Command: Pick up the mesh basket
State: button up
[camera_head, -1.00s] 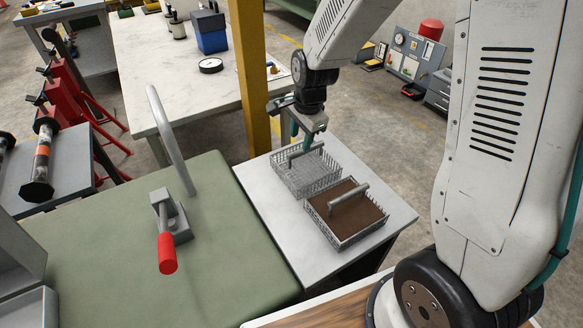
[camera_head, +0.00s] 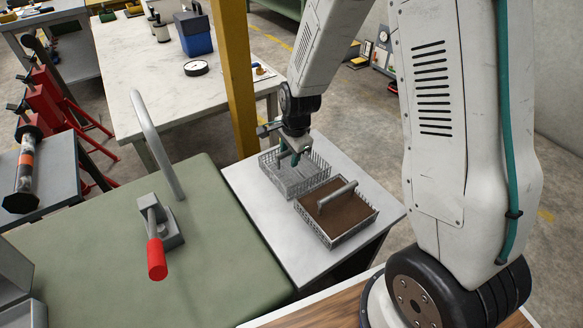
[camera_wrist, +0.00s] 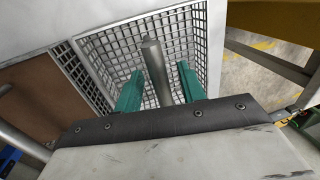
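The mesh basket (camera_head: 306,188) is a grey wire basket with a bar handle, standing on the pale table at its far end. In the wrist view the mesh basket (camera_wrist: 110,48) looks empty, with its grey handle (camera_wrist: 155,68) running up between my fingers. My gripper (camera_head: 291,158) is low over the basket, its two teal fingers one on each side of the handle. In the wrist view my gripper (camera_wrist: 158,82) is open, with a visible gap between the handle and each finger. In the head view my gripper hides most of the handle.
A second basket (camera_head: 356,231) with brown contents and a bar handle stands close beside the mesh basket, on the near side. A yellow post (camera_head: 237,80) rises just behind the table. A green-topped bench with a red-handled clamp (camera_head: 157,258) is at left.

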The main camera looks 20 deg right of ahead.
grip_shut()
jog(key=shift+r, duration=0.1)
